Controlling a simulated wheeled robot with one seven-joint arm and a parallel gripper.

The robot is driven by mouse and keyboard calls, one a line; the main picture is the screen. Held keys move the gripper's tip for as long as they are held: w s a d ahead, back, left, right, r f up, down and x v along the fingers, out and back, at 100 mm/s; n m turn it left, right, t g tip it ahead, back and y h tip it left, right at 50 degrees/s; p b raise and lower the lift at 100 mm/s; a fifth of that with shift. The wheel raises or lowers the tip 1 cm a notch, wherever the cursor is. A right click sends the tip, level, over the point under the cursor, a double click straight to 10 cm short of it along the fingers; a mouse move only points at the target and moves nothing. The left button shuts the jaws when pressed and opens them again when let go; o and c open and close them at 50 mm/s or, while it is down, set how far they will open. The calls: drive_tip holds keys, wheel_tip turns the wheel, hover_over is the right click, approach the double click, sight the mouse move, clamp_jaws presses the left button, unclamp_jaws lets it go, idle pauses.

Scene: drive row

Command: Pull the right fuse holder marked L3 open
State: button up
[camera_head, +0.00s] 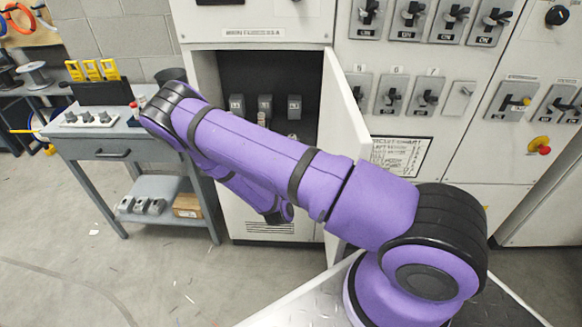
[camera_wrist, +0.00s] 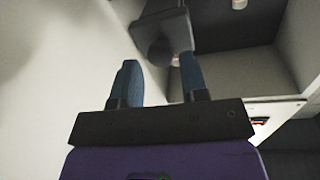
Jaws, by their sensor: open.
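Three grey fuse holders sit in a row in the dark open compartment in the head view: a left one (camera_head: 237,105), a middle one (camera_head: 265,106) and a right one (camera_head: 294,106). Their markings are too small to read. In the wrist view, my gripper (camera_wrist: 159,68) is open, with two blue fingers apart. A dark grey block with a round knob (camera_wrist: 160,50) shows just beyond the fingertips; I cannot tell whether they touch it or which holder it is. In the head view my purple arm hides the gripper and the lower compartment.
The cabinet door (camera_head: 345,140) stands open to the right of the compartment. A pale flat surface (camera_wrist: 50,90) lies close on the left in the wrist view. A workbench (camera_head: 110,143) stands left of the cabinet. Switch panels are on the right.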

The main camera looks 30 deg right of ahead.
drive_tip(key=v, duration=0.7)
drive_tip(key=shift+s+a, duration=0.2)
drive_tip(key=shift+s, duration=0.1)
